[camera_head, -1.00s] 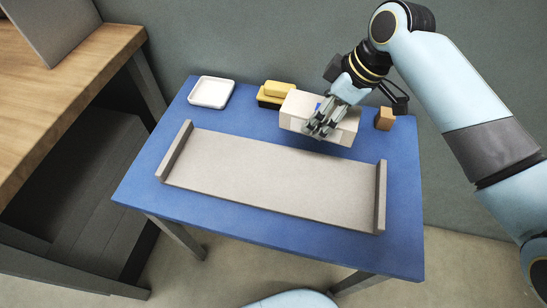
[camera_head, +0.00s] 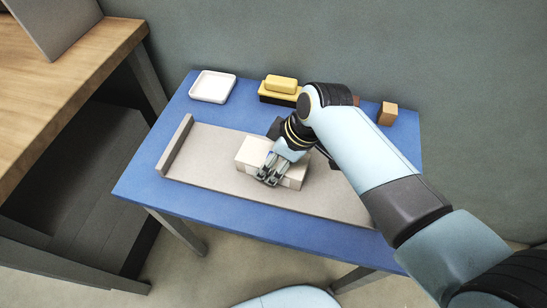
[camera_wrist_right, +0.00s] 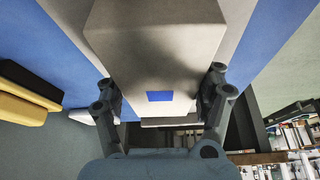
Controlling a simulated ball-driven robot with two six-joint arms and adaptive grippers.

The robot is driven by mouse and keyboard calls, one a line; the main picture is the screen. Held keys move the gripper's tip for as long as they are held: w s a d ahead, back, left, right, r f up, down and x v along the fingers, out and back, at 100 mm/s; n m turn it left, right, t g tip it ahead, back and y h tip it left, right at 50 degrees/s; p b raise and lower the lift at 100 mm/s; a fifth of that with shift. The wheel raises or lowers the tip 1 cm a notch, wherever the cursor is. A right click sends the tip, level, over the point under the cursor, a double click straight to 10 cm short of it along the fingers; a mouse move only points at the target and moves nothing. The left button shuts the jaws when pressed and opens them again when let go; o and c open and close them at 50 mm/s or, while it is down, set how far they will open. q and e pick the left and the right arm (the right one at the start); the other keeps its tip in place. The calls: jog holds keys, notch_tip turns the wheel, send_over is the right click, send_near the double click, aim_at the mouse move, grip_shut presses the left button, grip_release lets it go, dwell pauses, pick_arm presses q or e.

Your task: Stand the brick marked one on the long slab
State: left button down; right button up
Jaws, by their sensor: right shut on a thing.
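The pale, box-shaped brick (camera_head: 252,152) is over the middle of the long slab in the head view, lying with its long side level. In the right wrist view the brick (camera_wrist_right: 155,45) fills the upper middle and shows one blue square mark. My right gripper (camera_head: 269,176) is shut on the brick, with its fingers (camera_wrist_right: 164,95) on both sides in the wrist view. The long grey slab (camera_head: 215,150) lies on the blue table, with a raised wall at its left end. My arm hides its right end. Whether the brick touches the slab is unclear. My left gripper is out of view.
On the blue table (camera_head: 150,185), a white tray (camera_head: 212,87) stands at the back left. A yellow and black block (camera_head: 281,86) is behind the slab, and a small brown block (camera_head: 387,113) is at the back right. The slab's left part is bare.

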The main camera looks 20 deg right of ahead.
jog(key=shift+r, duration=0.1)
jog(key=o, duration=1.6)
jog(key=shift+r, duration=0.15)
jog(key=p+v, duration=0.2)
jog(key=v, duration=0.9)
jog(key=shift+s+d+r, duration=0.15)
jog(key=shift+s+r, duration=0.05)
jog(key=shift+r, duration=0.1)
